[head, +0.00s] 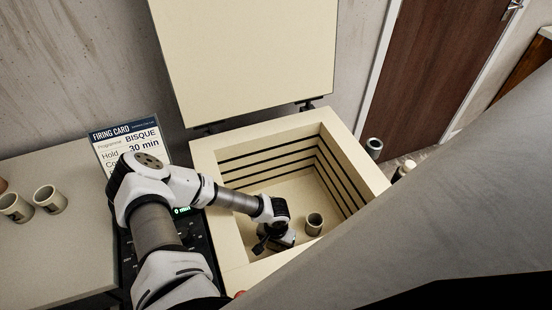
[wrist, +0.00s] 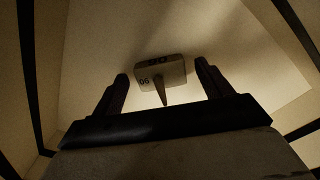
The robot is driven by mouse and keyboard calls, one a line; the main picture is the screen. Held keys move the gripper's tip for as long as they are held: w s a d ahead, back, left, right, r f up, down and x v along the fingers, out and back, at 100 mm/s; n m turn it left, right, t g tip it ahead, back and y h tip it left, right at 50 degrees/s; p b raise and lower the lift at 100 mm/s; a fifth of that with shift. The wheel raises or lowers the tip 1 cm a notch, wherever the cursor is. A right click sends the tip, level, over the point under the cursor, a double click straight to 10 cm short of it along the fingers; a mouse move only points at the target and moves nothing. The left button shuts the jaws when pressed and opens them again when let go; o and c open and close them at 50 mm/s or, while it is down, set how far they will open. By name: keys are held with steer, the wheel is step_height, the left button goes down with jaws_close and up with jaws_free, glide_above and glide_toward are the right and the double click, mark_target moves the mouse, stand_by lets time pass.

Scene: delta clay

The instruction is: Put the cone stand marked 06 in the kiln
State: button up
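The cone stand marked 06 (wrist: 150,74) is a small pale block with a pointed cone. In the wrist view it is inside the kiln, just beyond and between my fingertips, with gaps on both sides. It appears to rest on the kiln floor. My gripper (wrist: 161,76) is open and empty, low inside the kiln. In the head view my gripper (head: 264,246) reaches over the left wall of the open kiln (head: 232,245), and the cone stand is hidden there.
The kiln lid (head: 245,55) is raised. Two cups (head: 50,199) stand on the left table (head: 55,255). A firing card (head: 128,143) reads BISQUE.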

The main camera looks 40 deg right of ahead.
step_height(320, 180, up, 12)
steer(key=shift+r+b, duration=0.2)
steer(key=shift+b, duration=0.5)
